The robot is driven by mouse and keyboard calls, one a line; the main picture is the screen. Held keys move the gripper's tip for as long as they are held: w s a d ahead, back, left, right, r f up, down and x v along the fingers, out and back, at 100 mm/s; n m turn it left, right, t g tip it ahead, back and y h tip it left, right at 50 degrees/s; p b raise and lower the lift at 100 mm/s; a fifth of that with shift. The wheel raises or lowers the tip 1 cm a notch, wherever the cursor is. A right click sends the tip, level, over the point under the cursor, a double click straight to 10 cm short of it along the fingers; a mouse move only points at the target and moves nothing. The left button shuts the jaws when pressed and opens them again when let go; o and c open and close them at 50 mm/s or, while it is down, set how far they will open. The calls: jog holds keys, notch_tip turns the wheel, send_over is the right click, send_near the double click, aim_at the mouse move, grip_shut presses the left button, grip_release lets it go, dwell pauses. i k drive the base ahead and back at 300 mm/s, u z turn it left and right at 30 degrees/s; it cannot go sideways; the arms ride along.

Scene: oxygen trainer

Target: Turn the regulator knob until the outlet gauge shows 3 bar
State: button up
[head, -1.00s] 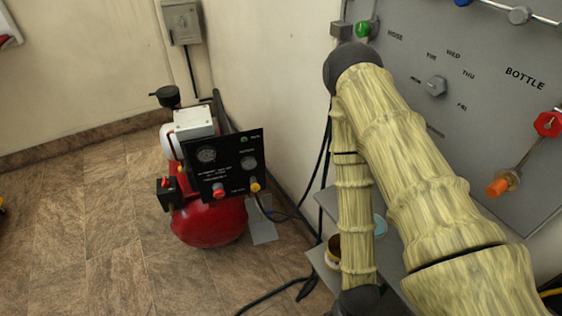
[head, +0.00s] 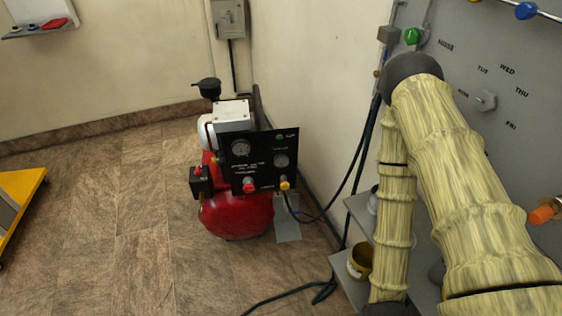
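A red compressor (head: 236,216) stands on the floor near the wall in the head view. Its black front panel (head: 236,180) carries a left gauge (head: 240,148) and a right gauge (head: 281,160). Low on the panel are a red knob (head: 249,186) and a yellow knob or fitting (head: 285,184). The labels and gauge needles are too small to read, so I cannot tell which is the outlet gauge or the regulator knob. My arm crosses the right side, bent, its lower link running down to the bottom edge. My gripper is not in view.
A grey wall board (head: 480,75) with day labels is at right. Below it is a shelf (head: 358,208) and a yellow-brown tub (head: 360,262). A dark hose (head: 325,292) lies on the floor. A yellow cart (head: 25,195) is at left. The floor between is clear.

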aim_at(248, 188)
jog(key=u, duration=0.05)
jog(key=k, duration=0.5)
jog(key=u, duration=1.45)
jog(key=k, duration=0.55)
jog(key=z, duration=0.15)
jog(key=i, duration=0.5)
